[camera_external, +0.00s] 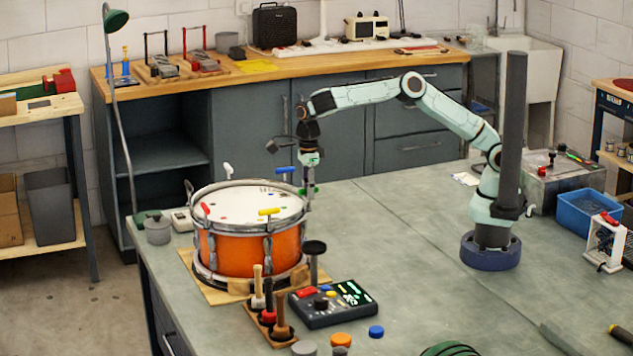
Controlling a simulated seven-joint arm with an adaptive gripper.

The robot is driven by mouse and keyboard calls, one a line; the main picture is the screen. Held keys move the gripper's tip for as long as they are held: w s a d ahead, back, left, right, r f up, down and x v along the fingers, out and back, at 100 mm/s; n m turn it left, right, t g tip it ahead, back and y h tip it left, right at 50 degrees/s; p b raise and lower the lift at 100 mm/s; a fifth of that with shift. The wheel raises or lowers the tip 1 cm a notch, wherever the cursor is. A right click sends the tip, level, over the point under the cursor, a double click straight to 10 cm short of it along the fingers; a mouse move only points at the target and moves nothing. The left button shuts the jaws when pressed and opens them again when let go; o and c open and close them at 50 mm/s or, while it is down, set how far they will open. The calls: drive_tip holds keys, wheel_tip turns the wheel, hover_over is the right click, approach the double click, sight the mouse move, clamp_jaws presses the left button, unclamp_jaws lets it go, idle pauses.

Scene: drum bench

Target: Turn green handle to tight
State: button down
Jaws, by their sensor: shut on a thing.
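An orange drum (236,252) with a white head and metal rim stands on a wooden board on the bench. Coloured T-shaped handles stand around its rim: blue (285,170), yellow (269,212), red (206,208) and white (228,169). The green handle (309,190) is at the drum's right rim, partly hidden by my gripper. My gripper (308,184) points down over that right rim and is shut on the green handle. The fingers are small in this view, and the handle's exact angle cannot be made out.
A control box (334,303) with lit marks and a stand of mallets (268,312) are in front of the drum. A dark round-topped post (314,258) rises close to its right side. The bench right of the drum is mostly clear.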

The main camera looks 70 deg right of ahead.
idle(0.4)
drive_tip(key=c, duration=1.1)
unclamp_jaws()
wheel_tip(320, 180, up, 12)
drive_tip(key=shift+d, duration=0.15)
